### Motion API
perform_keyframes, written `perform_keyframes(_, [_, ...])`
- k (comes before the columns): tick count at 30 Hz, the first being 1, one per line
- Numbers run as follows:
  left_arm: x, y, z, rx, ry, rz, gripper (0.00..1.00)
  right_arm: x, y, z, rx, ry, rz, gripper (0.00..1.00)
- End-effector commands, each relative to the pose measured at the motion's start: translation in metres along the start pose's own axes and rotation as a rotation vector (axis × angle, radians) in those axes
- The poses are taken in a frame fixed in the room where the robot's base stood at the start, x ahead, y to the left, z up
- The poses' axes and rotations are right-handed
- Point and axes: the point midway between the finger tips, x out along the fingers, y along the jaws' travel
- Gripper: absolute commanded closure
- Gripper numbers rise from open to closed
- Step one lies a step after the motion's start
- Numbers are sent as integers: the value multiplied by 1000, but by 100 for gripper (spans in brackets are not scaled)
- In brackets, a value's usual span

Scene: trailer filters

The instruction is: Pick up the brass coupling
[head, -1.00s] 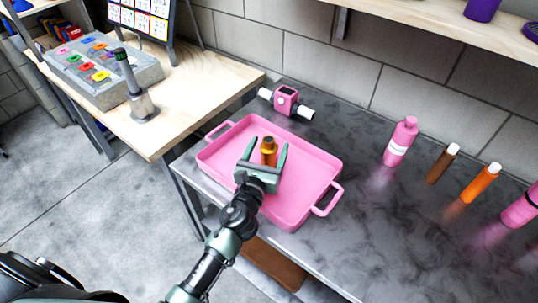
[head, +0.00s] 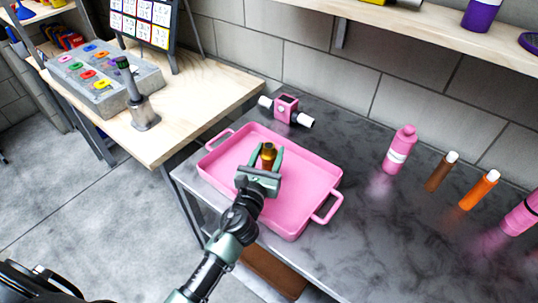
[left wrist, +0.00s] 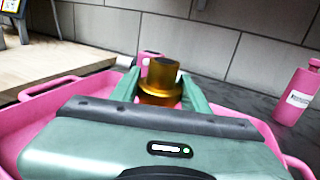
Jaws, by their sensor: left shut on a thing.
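The brass coupling (head: 268,152) is a small golden-brown stepped cylinder with a dark top. It stands upright over the pink tray (head: 312,180). My left gripper (head: 267,157) is shut on it, with one green finger on each side. In the left wrist view the coupling (left wrist: 161,80) shows between the two fingers (left wrist: 160,92), and its lower part is hidden behind the gripper body. I cannot tell whether its base touches the tray floor. My right gripper is not in view.
A pink device with white ends (head: 286,108) lies behind the tray. A pink bottle (head: 400,148), a brown bottle (head: 441,170) and an orange bottle (head: 479,189) stand to the right on the dark counter (head: 375,235). A wooden table (head: 190,110) adjoins on the left.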

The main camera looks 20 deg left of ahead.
Motion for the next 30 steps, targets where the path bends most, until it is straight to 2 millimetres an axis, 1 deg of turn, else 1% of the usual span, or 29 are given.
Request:
perform_keyframes(1, [0, 0, 12, 3, -5, -1, 100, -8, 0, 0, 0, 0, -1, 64])
perform_keyframes(5, [1, 0, 37, 4, -6, -2, 100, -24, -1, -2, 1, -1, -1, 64])
perform_keyframes(11, [0, 0, 95, 5, -8, -4, 100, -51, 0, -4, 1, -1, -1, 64])
perform_keyframes(15, [1, 0, 132, 3, -8, -2, 100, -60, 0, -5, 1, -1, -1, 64])
perform_keyframes(18, [1, 0, 155, 3, -8, -1, 100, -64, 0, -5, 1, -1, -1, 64])
perform_keyframes(21, [0, 0, 172, 2, -5, -2, 100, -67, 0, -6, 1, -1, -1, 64])
perform_keyframes(24, [0, 0, 183, 2, -4, 0, 100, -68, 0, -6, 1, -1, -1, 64])
perform_keyframes(27, [0, 0, 190, 1, -2, 0, 100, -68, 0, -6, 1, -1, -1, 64])
perform_keyframes(30, [0, 0, 192, 1, -1, 0, 100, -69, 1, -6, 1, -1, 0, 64])
